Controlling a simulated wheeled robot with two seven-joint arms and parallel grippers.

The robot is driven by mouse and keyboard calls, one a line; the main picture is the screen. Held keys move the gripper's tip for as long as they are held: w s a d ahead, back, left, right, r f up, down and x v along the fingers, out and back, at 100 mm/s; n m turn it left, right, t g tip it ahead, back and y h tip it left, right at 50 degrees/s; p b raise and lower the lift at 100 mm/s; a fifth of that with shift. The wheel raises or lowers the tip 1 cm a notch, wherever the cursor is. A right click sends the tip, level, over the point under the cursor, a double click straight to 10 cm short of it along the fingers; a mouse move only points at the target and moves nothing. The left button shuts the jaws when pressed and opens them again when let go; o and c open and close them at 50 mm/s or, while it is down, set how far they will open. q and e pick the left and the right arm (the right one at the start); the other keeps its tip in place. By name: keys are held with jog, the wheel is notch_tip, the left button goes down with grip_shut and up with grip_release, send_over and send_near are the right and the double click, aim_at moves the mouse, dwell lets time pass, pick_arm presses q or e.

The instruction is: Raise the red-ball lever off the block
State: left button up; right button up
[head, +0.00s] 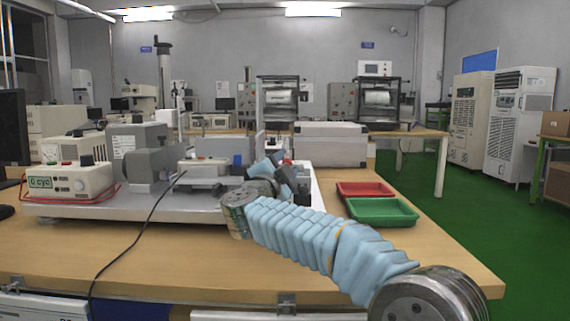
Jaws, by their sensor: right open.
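The test rig stands on a grey base plate (110,211) on the wooden table, with a grey machine body (140,142) at its left. My right arm reaches in from the lower right, and my right gripper (281,168) is over the right end of the rig. It is open. A small red spot shows just beyond the gripper; I cannot tell whether it is the lever's ball. The lever and its block are mostly hidden behind my gripper and wrist, so I cannot tell whether they touch. My left gripper is not in view.
A red tray (364,188) and a green tray (382,212) lie right of the rig. A white control box (70,182) with a counter stands at the left. A black cable (140,232) runs over the table's front edge. The front of the table (200,262) is mostly clear.

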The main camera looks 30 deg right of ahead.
jog(key=shift+w+d, duration=0.2)
jog(key=shift+w, duration=0.05)
grip_shut()
jog(key=shift+r, duration=0.1)
